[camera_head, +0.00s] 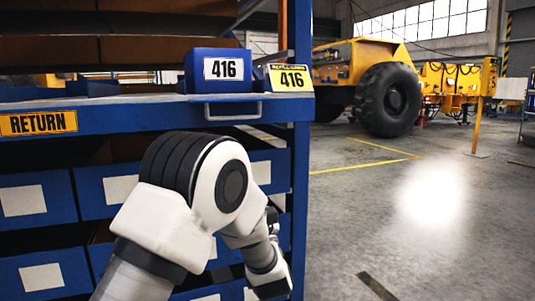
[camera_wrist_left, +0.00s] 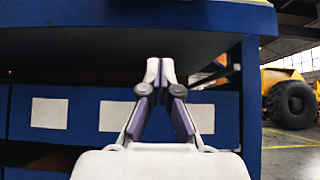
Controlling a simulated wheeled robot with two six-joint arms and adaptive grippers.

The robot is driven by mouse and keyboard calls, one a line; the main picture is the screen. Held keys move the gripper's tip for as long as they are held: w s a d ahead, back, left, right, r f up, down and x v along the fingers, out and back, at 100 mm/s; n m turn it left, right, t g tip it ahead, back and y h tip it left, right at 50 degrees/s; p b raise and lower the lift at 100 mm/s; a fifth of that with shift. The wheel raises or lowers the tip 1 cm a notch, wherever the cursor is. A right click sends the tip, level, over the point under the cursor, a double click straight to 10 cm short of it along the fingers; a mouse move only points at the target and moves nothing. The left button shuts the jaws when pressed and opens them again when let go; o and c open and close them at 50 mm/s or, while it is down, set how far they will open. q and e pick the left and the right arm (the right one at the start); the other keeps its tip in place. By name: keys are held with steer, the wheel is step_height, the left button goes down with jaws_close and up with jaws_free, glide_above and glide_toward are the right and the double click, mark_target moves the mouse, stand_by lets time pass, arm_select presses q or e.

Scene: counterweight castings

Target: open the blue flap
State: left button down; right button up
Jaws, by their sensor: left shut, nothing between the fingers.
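A blue panel (camera_head: 150,115) with a metal handle (camera_head: 233,111) and a yellow RETURN label (camera_head: 38,123) runs across the front of the shelving. Which blue part is the flap is not certain; this panel is the one with a handle. In the left wrist view, the blue edge (camera_wrist_left: 120,14) crosses the top, with a dark underside below it. My left gripper (camera_wrist_left: 160,72) is shut and empty, its fingertips together, appearing against that dark underside. The handle does not show there. In the head view, my left arm hides part of the rack, and the fingertips cannot be made out.
Blue bins with blank white labels (camera_head: 38,200) fill the shelves below. A blue box marked 416 (camera_head: 218,70) and a yellow 416 tag (camera_head: 290,78) sit above the panel. A blue post (camera_head: 300,170) bounds the rack's right side. Open floor and a yellow vehicle (camera_head: 350,65) lie beyond.

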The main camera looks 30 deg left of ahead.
arm_select(q)
steer(key=w+a+r, duration=0.2)
steer(key=a+r, duration=0.1)
steer(key=r, duration=0.7)
steer(key=shift+w+a, duration=0.2)
steer(key=shift+w, duration=0.1)
arm_select(e)
steer(key=shift+w+a+f, duration=0.1)
steer(key=shift+w+f, duration=0.05)
steer(key=shift+f, duration=0.25)
arm_select(q)
steer(key=shift+w, duration=0.1)
arm_select(e)
steer(key=shift+r, duration=0.1)
